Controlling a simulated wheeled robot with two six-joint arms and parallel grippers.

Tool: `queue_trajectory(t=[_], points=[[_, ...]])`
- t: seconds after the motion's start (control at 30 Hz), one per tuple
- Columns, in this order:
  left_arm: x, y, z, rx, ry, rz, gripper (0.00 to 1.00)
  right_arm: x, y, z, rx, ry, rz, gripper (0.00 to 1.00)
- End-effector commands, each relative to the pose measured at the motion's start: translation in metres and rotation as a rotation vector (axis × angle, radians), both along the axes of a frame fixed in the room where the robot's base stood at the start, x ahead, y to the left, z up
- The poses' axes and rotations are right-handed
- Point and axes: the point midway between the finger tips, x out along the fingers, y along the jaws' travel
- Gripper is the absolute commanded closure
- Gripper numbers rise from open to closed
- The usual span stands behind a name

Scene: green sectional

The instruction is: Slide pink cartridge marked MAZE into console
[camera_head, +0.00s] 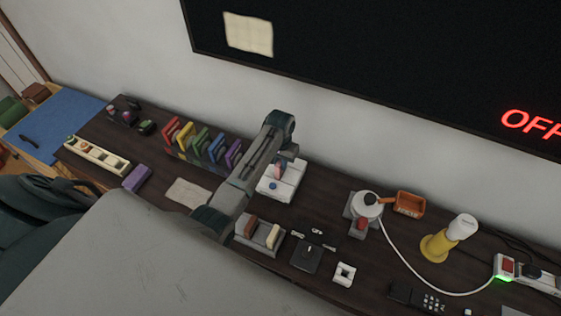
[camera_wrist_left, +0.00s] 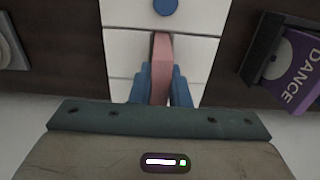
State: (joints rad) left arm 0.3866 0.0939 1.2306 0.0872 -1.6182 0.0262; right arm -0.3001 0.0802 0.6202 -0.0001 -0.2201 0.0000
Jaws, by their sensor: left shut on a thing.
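My left gripper (camera_head: 280,166) reaches down over the white console (camera_head: 288,190) from above. In the left wrist view its two blue fingers (camera_wrist_left: 160,86) are shut on a pink cartridge (camera_wrist_left: 161,58), held edge-on between them. The cartridge also shows as a small pink patch in the head view (camera_head: 279,170). Its MAZE marking is not readable from here. The console (camera_wrist_left: 125,47) lies directly beneath, with a round blue button (camera_wrist_left: 165,7) on it. I cannot tell whether the cartridge is inside the slot or just above it. My right gripper is not in view.
A dark rack with several coloured cartridges (camera_head: 197,141) stands left of the console; a purple DANCE cartridge (camera_wrist_left: 300,72) shows close by in the wrist view. A grey holder (camera_head: 262,234) stands in front.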

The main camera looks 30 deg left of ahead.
Motion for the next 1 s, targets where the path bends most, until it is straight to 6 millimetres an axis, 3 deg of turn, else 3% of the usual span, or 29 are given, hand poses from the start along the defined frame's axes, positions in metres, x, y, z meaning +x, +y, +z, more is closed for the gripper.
queue_trajectory(t=[0.9,0.93,1.0], points=[[0.000,0.000,-0.023,0.000,0.000,0.000,1.00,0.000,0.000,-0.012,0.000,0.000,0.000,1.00],[0.000,0.000,-0.023,0.000,0.000,0.000,0.80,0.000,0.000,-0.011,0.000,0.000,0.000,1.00],[0.000,0.000,-0.022,0.000,0.000,0.000,0.67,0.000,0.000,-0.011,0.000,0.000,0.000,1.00]])
